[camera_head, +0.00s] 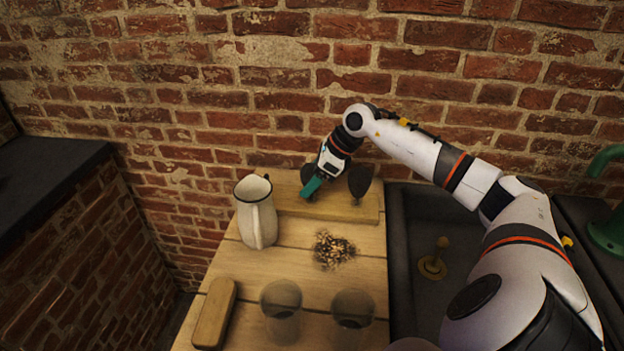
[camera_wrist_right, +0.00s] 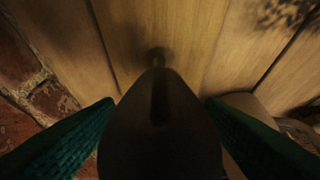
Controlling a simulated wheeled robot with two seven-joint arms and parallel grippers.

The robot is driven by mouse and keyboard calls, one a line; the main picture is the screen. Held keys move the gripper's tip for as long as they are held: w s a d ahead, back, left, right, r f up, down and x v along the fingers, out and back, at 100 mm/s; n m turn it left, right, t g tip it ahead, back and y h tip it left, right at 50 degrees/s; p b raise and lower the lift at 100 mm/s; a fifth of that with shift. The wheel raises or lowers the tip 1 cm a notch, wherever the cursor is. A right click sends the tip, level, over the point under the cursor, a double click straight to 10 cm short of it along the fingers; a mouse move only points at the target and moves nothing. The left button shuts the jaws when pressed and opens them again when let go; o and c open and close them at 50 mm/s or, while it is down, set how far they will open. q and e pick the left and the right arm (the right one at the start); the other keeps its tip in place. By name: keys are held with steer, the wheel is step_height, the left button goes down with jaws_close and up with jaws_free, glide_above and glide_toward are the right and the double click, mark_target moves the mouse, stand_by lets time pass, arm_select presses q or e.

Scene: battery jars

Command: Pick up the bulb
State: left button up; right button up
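Two dark, rounded bulbs with thin stems stand on the raised wooden board (camera_head: 330,207) at the back of the table. The right bulb (camera_head: 360,181) stands clear in the head view. The left bulb is mostly hidden there by my right gripper (camera_head: 312,187). In the right wrist view a dark bulb (camera_wrist_right: 160,130) fills the space between the teal fingers of my right gripper (camera_wrist_right: 160,100), wide near the camera and narrowing to its stem. The fingers are apart on both sides of it, with narrow gaps at the tips. My left gripper is not in view.
A white enamel jug (camera_head: 258,215) stands left of the gripper. A pile of dark bits (camera_head: 332,250) lies mid-table. Two see-through jars (camera_head: 281,305) (camera_head: 352,312) and a wooden block (camera_head: 214,313) are in front. A dark sink (camera_head: 425,220) is right; a brick wall stands behind.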

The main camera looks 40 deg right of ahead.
steer(key=c, duration=0.9)
steer(key=shift+r, duration=0.1)
